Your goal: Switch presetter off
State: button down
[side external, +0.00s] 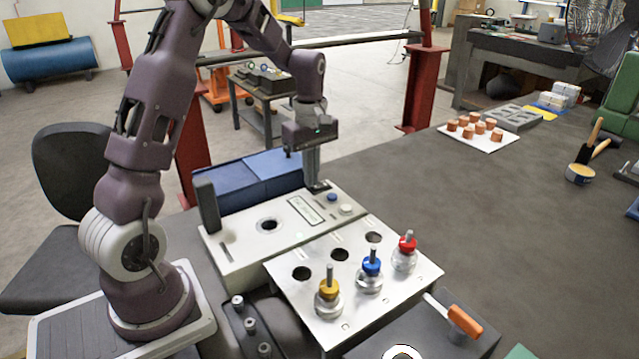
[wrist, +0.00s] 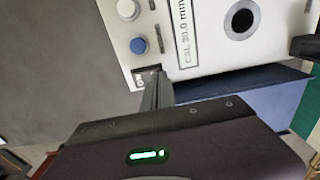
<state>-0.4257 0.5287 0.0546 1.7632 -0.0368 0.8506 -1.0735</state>
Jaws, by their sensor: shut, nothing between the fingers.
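The presetter (side external: 235,250) is a cream box on the bench with a small display, a round dark hole, a blue button and a white button on its top. The wrist view shows its display (wrist: 183,35) reading "CAL 30.0 mm", the blue button (wrist: 138,46) and the white button (wrist: 127,9). A small dark switch (wrist: 140,79) sits at its corner, partly hidden by my fingers. My gripper (side external: 313,184) is shut and empty, pointing down at that corner. In the wrist view its fingertips (wrist: 153,76) are beside the switch; I cannot tell whether they touch it.
A metal plate (side external: 400,293) in front holds yellow, blue and red topped tools and several dark holes. A dark post (side external: 206,205) rises from the presetter's left end. Blue bins (side external: 240,180) stand behind it. The bench to the right (side external: 480,210) is largely clear.

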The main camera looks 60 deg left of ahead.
jog(key=shift+f, duration=0.4)
jog(key=shift+r, duration=3.55)
jog(key=s+d+r+m+t, duration=0.3)
jog(key=s+d+r+m, duration=0.55)
jog(key=d, duration=0.25)
jog(key=s+d+m+t, duration=0.1)
jog(key=s+d+m, duration=0.2)
jog(key=s, duration=0.4)
jog(key=s+d+f+m+t, duration=0.1)
jog(key=s+d+m, duration=0.3)
jog(key=s+m, duration=0.2)
jog(key=shift+s+t, duration=0.3)
jog(key=shift+s, duration=0.35)
jog(key=shift+d+m, duration=0.1)
jog(key=shift+m, duration=0.15)
